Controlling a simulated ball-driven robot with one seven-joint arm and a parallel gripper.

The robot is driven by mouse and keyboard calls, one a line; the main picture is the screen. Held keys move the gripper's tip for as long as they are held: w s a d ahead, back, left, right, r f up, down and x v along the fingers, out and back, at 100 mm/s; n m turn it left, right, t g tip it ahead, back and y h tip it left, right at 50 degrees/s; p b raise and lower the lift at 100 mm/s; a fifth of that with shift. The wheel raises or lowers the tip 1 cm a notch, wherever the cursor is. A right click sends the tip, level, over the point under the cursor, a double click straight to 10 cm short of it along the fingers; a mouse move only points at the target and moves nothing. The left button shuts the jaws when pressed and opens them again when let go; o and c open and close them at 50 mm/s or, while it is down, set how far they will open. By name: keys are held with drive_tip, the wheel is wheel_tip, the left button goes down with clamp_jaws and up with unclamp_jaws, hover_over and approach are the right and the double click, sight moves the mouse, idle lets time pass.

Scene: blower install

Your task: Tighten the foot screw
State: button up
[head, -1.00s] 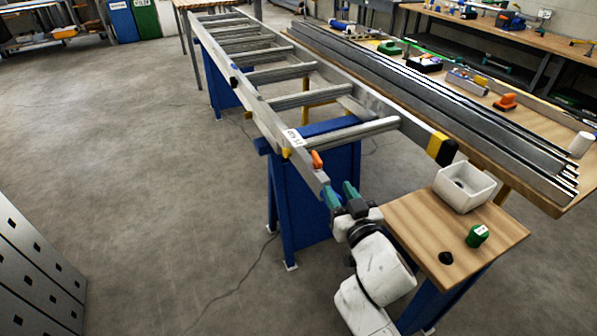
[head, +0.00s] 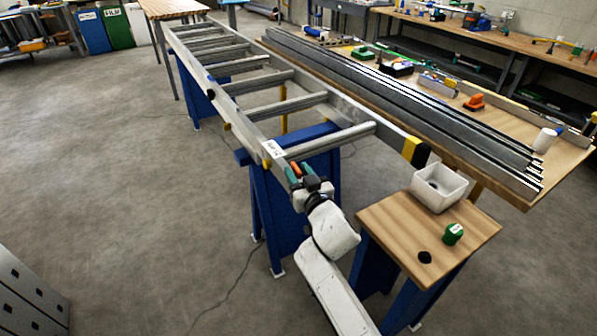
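The aluminium ladder (head: 258,115) lies flat across blue supports. Its right rail ends in a yellow and black foot (head: 416,151). A small orange piece (head: 296,170), perhaps the screw's head, sits near the end of the left rail. My gripper (head: 300,172) is at that rail end, with its teal fingertips on either side of the orange piece. Whether they touch or grip it is too small to tell. My gripper hides the tip of the left rail and any foot there.
A small wooden table (head: 400,222) stands right of my arm, with a white bin (head: 438,187), a green container (head: 453,233) and a round black spot or cap (head: 424,257). A long bench with metal rails (head: 420,105) runs behind.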

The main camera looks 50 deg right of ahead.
drive_tip(key=shift+c, duration=0.2)
clamp_jaws()
